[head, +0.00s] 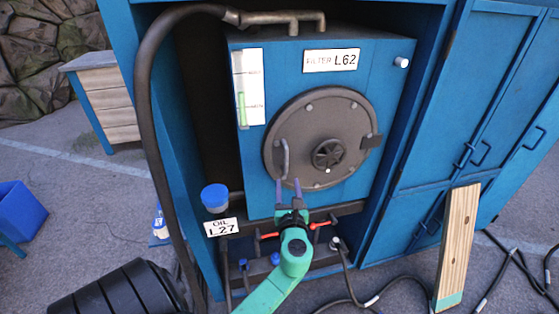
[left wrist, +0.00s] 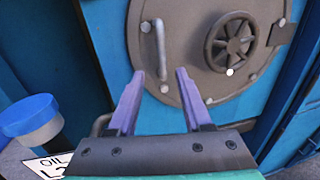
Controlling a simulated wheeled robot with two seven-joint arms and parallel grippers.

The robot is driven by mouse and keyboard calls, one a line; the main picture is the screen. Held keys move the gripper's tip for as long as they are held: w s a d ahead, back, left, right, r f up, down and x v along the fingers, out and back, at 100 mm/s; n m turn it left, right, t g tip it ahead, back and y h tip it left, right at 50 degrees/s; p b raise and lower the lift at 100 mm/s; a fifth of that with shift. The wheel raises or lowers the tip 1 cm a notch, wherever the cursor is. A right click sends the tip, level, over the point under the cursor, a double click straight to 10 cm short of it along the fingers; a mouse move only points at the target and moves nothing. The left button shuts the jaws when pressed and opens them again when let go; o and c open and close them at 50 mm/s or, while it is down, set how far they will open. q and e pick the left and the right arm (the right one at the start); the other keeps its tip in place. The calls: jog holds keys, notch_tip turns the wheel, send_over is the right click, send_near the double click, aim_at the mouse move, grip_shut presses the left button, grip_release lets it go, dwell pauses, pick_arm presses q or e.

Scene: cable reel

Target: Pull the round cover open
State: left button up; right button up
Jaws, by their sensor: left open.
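The round cover (head: 322,112) is a dark grey disc on the front of the blue filter box, and it looks shut. It has a bar handle (head: 285,158) at its left edge, a small handwheel (head: 328,154) in its middle and a dark latch block (head: 371,141) at its right edge. My left gripper (head: 288,184) is open and empty, just below the bar handle. In the left wrist view the two purple fingers (left wrist: 155,88) point toward the cover (left wrist: 193,75), with the bar handle (left wrist: 160,48) beyond their tips. My right gripper is not in view.
A black hose (head: 152,110) curves down left of the filter box. Red valve levers (head: 320,225) sit below it on a dark ledge. A blue-capped container (head: 215,197) stands left, and a wooden plank (head: 457,240) leans at right. Cables lie on the floor.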

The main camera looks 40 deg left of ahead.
aim_at(286, 162)
pick_arm(q)
jog(key=p+x, duration=0.1)
jog(key=x, duration=1)
jog(key=shift+w+a, duration=0.15)
jog(key=shift+w, duration=0.25)
jog(key=shift+w+a+f, duration=0.1)
jog(key=shift+w+a, duration=0.15)
jog(key=shift+d, duration=0.15)
jog(key=shift+c, duration=0.6)
jog(key=shift+s, duration=0.1)
grip_shut()
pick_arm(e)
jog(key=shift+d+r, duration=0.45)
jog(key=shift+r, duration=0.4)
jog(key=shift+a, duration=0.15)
